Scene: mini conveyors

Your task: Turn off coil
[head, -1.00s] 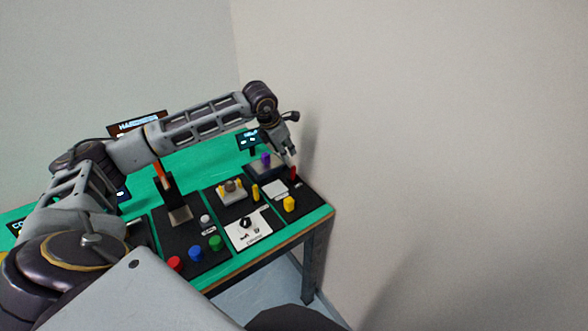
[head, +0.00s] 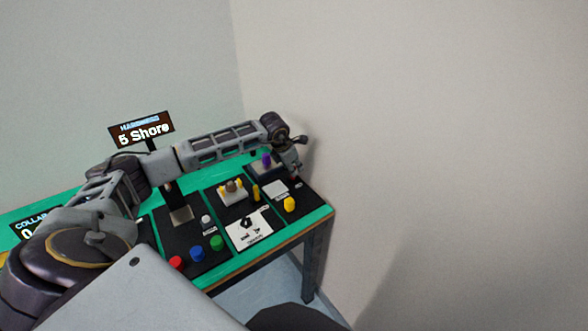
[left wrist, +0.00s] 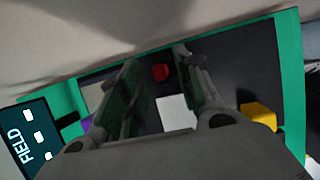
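The coil is not labelled in a way I can read; a module with a purple piece (head: 266,159) stands at the back right of the bench. In front of it a black panel holds a white plate (head: 276,189), a yellow knob (head: 289,204) and a small red piece, which shows as a red round top (left wrist: 161,72) in the left wrist view. My left gripper (head: 294,174) points down over that red piece and partly hides it in the head view. Its fingers (left wrist: 165,85) are apart, with the red top seen between them. My right gripper is not in view.
A "FIELD" display (left wrist: 35,140) stands beside the panel. Left of the panel are a grey block with yellow pieces (head: 233,190), a white card with a black knob (head: 249,230) and red, blue and green buttons (head: 196,254). A wall rises close at the right.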

